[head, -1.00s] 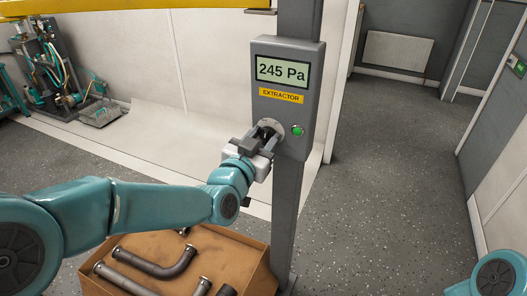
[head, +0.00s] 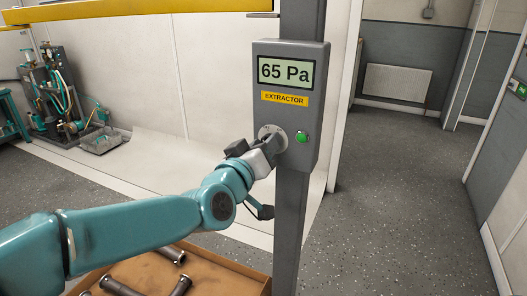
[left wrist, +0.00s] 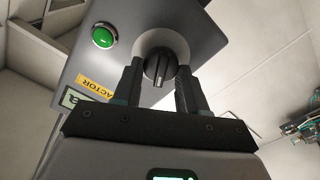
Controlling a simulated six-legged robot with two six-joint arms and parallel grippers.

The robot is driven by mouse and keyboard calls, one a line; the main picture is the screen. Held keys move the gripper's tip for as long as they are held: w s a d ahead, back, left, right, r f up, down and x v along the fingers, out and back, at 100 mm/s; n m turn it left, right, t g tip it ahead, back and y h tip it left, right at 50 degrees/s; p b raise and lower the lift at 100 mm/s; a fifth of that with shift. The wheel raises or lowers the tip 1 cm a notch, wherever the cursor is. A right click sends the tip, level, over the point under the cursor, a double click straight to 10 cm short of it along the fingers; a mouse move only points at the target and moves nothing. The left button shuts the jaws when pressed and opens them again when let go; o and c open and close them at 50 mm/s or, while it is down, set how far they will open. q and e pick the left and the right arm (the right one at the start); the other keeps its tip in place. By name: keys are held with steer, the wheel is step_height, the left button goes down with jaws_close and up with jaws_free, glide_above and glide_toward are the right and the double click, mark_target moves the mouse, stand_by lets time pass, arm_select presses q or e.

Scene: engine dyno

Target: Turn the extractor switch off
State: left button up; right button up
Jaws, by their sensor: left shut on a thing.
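The extractor control box (head: 318,115) is a grey box on a grey post, with a yellow EXTRACTOR label (head: 285,98). Its display (head: 285,73) reads 65 Pa. A green button or lamp (head: 301,137) sits at its lower right. The extractor switch is a black rotary knob (left wrist: 158,70) on a round pale plate, seen in the left wrist view. My left gripper (head: 264,147) is shut on the knob, with one finger on each side. In the head view the gripper is rolled and hides most of the knob. My right gripper is out of view.
A brown bin (head: 222,273) with several metal pipes stands low beneath my left arm. The post (head: 289,215) rises beside it. A teal machine (head: 62,100) stands at the far left. The speckled floor to the right is clear.

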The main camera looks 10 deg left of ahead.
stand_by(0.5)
arm_select(q)
steer(key=o, duration=1)
steer(key=shift+w, duration=0.1)
steer(key=shift+o, duration=0.2)
steer(key=shift+s, duration=0.2)
steer(key=s+a, duration=0.3)
steer(key=s, duration=1.2)
steer(key=shift+s+p, duration=0.35)
steer(key=shift+p, duration=0.1)
steer(key=shift+a, duration=0.1)
